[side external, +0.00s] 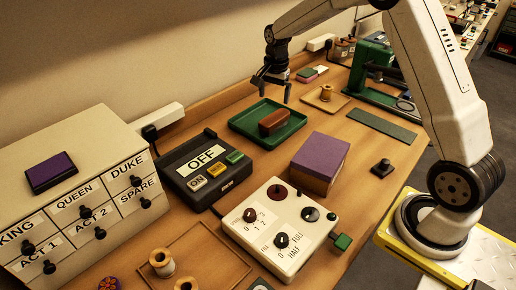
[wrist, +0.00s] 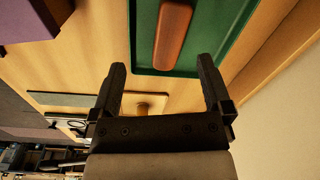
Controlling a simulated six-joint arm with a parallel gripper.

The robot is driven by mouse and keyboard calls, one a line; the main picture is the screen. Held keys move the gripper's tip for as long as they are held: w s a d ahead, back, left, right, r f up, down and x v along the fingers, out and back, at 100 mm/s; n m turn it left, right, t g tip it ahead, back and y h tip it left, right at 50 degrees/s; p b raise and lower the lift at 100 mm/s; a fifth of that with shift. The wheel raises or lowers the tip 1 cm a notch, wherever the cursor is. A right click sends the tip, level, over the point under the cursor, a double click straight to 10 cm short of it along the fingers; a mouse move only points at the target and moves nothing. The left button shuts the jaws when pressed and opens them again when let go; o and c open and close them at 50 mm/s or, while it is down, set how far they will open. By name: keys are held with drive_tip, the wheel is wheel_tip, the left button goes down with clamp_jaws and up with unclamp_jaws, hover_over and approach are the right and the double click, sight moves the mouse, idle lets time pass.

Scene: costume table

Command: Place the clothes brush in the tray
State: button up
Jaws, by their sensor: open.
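The clothes brush, seen as a brown rounded block (side external: 273,122), lies inside the green tray (side external: 241,126), toward its right side. Its bristles are not visible. In the wrist view the brush (wrist: 173,35) shows at the top over the floor of the tray (wrist: 215,45). My gripper (side external: 272,90) is open and empty, above the far part of the tray and apart from the brush. In the wrist view its two fingers (wrist: 162,66) stand wide apart with nothing between them.
A purple-topped box (side external: 319,162) stands right of the tray. A black switch box (side external: 204,168) is in front. The wall runs along the left.

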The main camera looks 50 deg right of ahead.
drive_tip(key=s+a+n+t, duration=0.1)
drive_tip(key=s+a+n, duration=0.6)
drive_tip(key=s, duration=0.4)
drive_tip(key=s+a+f+n+t, duration=0.1)
drive_tip(key=s+a+n, duration=0.5)
drive_tip(key=s, duration=0.5)
drive_tip(key=shift+s+a+f+n, duration=0.15)
drive_tip(key=shift+a+f+n, duration=0.15)
drive_tip(key=shift+n, duration=0.6)
